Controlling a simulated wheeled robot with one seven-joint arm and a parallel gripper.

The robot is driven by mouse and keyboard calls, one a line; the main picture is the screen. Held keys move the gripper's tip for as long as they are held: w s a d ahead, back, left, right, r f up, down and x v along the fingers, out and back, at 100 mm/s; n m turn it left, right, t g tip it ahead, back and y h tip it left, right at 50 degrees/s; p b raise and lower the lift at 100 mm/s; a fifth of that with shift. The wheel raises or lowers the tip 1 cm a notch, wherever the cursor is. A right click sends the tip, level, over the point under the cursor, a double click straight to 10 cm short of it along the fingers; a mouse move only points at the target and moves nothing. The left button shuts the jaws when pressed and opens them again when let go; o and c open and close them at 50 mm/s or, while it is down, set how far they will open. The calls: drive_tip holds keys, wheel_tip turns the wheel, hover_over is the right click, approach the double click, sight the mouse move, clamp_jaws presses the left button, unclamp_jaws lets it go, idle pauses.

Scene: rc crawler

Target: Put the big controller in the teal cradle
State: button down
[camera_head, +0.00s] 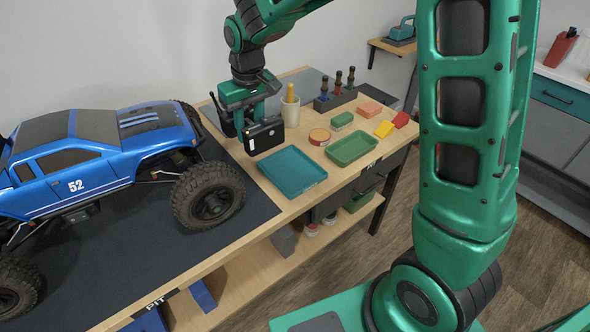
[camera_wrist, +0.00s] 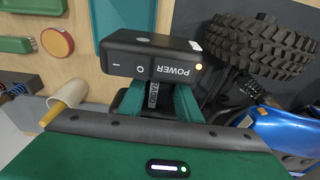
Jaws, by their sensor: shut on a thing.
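My gripper (camera_head: 250,112) is shut on a black box-shaped controller (camera_head: 264,137) and holds it above the bench. In the wrist view the controller (camera_wrist: 145,57) shows the word POWER, I and O marks and a small orange light. The gripper's green fingers (camera_wrist: 160,102) meet its near side. A shallow teal tray (camera_head: 292,172), the only teal holder I see on the bench top, lies empty just in front and to the right of the held controller. In the wrist view the teal tray (camera_wrist: 122,14) is partly hidden behind the controller.
A blue truck (camera_head: 90,160) with big tyres stands left on a dark mat. A cup (camera_head: 290,112), a round tin (camera_head: 319,137) and a green tray (camera_head: 352,148) stand close by. A dark device with an antenna (camera_head: 224,122) stands behind my gripper.

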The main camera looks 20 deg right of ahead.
drive_tip(key=shift+w+a+f, duration=0.1)
drive_tip(key=shift+a+f, duration=0.4)
drive_tip(key=shift+f, duration=0.55)
drive_tip(key=s+d+f, duration=0.1)
drive_tip(key=d+f, duration=0.1)
drive_tip(key=d, duration=0.1)
drive_tip(key=s+d+f, duration=0.1)
drive_tip(key=d+f, duration=0.1)
drive_tip(key=d, duration=0.2)
drive_tip(key=s+d+f, duration=0.1)
drive_tip(key=d+f, duration=0.1)
drive_tip(key=d, duration=0.1)
drive_tip(key=shift+d+f, duration=0.35)
drive_tip(key=shift+f, duration=0.05)
drive_tip(key=shift+d+f, duration=0.1)
drive_tip(key=shift+f, duration=1.95)
drive_tip(key=shift+f, duration=0.1)
drive_tip(key=c, duration=1.3)
unclamp_jaws()
